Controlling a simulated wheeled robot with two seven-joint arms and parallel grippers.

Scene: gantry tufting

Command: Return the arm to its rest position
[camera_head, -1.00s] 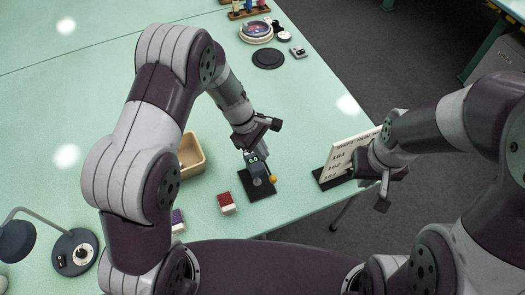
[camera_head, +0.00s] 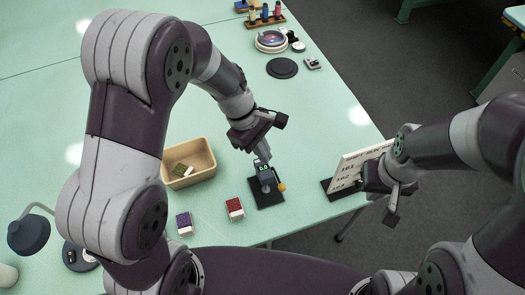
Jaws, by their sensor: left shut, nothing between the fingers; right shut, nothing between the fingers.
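My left gripper (camera_head: 263,152) is shut and empty. Its fingers point down just above a small dark grey device (camera_head: 266,176) with green dots and an orange knob, on a black base plate (camera_head: 267,195). I cannot tell whether the fingertips touch the device. My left arm arches over the table from the left. My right gripper (camera_head: 392,206) is shut and empty, at the table's right edge in front of a white number board (camera_head: 353,167), part of which it hides.
A tan tray (camera_head: 207,159) holds an olive block. A red-topped block (camera_head: 234,209) and a purple-topped block (camera_head: 184,223) stand near the front edge. A lamp (camera_head: 25,235) is at left. A black disc (camera_head: 282,68), a round lens (camera_head: 271,41) and a spool rack (camera_head: 264,20) lie far back.

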